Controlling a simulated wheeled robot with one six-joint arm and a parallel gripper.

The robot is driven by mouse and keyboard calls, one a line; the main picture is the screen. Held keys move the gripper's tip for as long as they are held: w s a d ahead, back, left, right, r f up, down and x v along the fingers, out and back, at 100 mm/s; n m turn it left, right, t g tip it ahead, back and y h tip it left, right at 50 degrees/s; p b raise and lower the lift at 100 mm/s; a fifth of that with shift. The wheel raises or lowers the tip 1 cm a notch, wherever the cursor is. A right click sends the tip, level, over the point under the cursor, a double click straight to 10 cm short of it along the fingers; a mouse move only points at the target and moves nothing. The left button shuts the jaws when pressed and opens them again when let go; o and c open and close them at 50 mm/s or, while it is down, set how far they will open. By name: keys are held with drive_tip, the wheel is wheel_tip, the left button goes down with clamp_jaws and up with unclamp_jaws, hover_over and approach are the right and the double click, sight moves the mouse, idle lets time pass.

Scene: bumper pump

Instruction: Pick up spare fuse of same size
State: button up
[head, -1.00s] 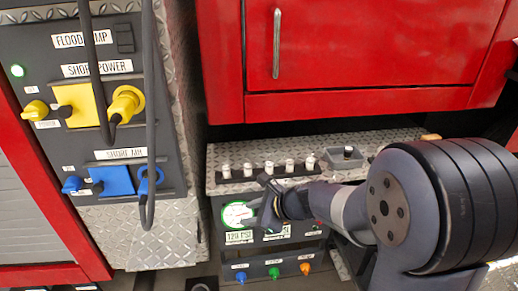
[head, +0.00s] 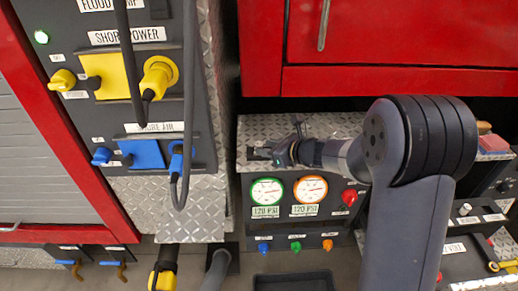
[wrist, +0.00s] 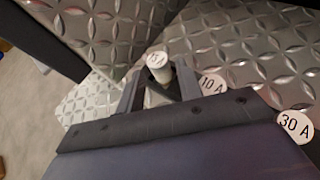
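A white, cylindrical fuse (wrist: 158,62) stands in the wrist view with its round top facing the camera; the marking on top is too small to read. My gripper (wrist: 158,82) has its two fingers apart, one on each side of this fuse, and I see no clear contact. Fuse tops marked 10 A (wrist: 212,84) and 30 A (wrist: 295,127) show to the right, partly covered by the gripper body. In the head view my gripper (head: 268,153) is low over the left end of the metal ledge, and my arm hides most of the fuse row.
The diamond-plate ledge (head: 330,124) lies below a red cabinet (head: 390,48). Pressure gauges (head: 266,191) are on the panel front below. A panel with yellow plugs (head: 158,76) and hanging cables stands to the left. A reddish block (head: 494,144) sits at the ledge's right end.

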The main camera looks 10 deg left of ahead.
drive_tip(key=shift+x, duration=1.35)
drive_tip(key=shift+c, duration=0.4)
drive_tip(key=c, duration=0.7)
drive_tip(key=shift+o, duration=0.2)
